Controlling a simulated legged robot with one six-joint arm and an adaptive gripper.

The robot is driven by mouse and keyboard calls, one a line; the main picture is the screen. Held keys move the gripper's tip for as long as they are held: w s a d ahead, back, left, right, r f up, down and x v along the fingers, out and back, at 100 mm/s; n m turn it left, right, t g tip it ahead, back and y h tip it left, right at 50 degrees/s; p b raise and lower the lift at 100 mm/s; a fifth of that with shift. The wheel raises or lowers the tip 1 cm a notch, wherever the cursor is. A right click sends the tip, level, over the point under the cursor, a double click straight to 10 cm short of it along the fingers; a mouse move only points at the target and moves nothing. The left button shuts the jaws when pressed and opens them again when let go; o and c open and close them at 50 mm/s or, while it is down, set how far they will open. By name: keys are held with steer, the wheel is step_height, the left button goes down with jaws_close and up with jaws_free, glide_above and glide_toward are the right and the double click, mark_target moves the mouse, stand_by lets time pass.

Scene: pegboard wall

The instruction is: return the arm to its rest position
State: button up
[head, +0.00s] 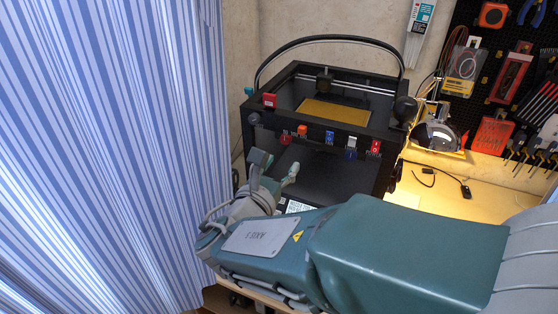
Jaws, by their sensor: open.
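My arm reaches in from the lower right and lies across the lower middle of the head view. My gripper (274,172) is at its far end, in front of the lower part of a black box-shaped machine. Its two fingers stand apart, one at the upper left and one at the right, with nothing visible between them. The arm hides part of the bench and the machine's lower front. Whether the gripper touches the machine cannot be told from this view.
The black machine (318,140) has an open top frame and several coloured knobs and switches. A striped curtain (110,150) hangs at left, close to the arm's end. A pegboard (530,40) with tools is at right. A cable (430,170) lies on the lit bench (425,202).

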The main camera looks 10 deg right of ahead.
steer(key=shift+d, duration=0.1)
steer(key=s+d+f+m+g+y, duration=0.2)
steer(key=s+d+f+m+g, duration=0.3)
steer(key=s+d+m+g, duration=0.75)
steer(key=s+a+m+t+y, duration=0.3)
steer(key=a+m+y, duration=0.4)
steer(key=m, duration=0.9)
steer(key=shift+s+a+y, duration=0.3)
steer(key=shift+a+y, duration=0.05)
steer(key=shift+y, duration=0.45)
